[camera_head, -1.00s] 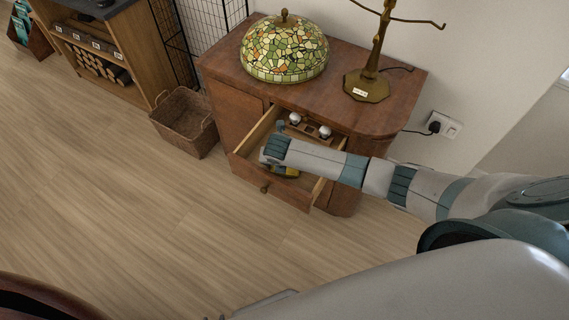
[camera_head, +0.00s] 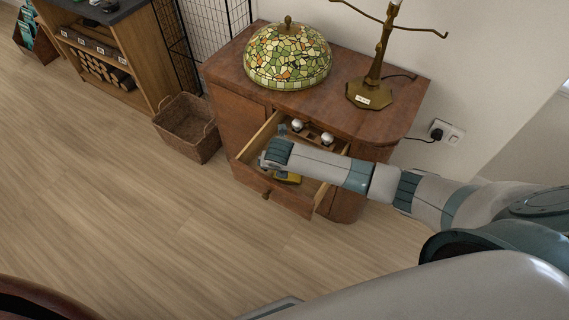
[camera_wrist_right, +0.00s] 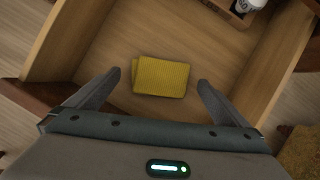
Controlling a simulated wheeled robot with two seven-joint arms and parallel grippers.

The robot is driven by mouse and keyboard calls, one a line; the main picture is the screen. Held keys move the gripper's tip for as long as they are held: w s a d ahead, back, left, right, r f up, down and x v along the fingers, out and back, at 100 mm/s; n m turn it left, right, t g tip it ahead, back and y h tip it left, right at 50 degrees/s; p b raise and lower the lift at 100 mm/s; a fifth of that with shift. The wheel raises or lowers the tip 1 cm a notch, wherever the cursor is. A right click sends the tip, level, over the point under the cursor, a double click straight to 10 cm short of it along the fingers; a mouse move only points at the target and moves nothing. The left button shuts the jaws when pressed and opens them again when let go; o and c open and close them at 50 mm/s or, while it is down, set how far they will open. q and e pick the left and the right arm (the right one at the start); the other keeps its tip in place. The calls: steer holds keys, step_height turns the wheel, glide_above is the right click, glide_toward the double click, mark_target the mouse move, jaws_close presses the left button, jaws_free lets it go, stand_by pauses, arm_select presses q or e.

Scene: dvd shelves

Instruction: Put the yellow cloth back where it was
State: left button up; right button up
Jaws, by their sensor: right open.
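The yellow cloth (camera_wrist_right: 160,77) lies folded flat on the bottom of the open drawer (camera_wrist_right: 110,45) in the right wrist view. In the head view only part of the cloth (camera_head: 288,178) shows, below my right arm, inside the drawer (camera_head: 287,198). My right gripper (camera_wrist_right: 155,85) is open, with one finger to each side of the cloth in the wrist view; I cannot tell its height above it. In the head view my right gripper (camera_head: 268,160) is over the drawer and its fingers are hard to make out. My left gripper is not in view.
The drawer belongs to a wooden cabinet (camera_head: 232,118) bearing a stained-glass lampshade (camera_head: 288,57) and a brass lamp base (camera_head: 368,95). A wooden holder with white bulbs (camera_head: 312,132) sits at the drawer's back. A wicker basket (camera_head: 187,127) stands left on open floor.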

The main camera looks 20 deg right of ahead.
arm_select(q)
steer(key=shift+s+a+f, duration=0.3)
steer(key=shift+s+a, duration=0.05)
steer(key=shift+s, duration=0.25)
arm_select(e)
steer(key=v, duration=0.9)
steer(key=shift+r, duration=0.35)
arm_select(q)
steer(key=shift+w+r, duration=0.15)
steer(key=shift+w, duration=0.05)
arm_select(e)
steer(key=shift+a, duration=0.1)
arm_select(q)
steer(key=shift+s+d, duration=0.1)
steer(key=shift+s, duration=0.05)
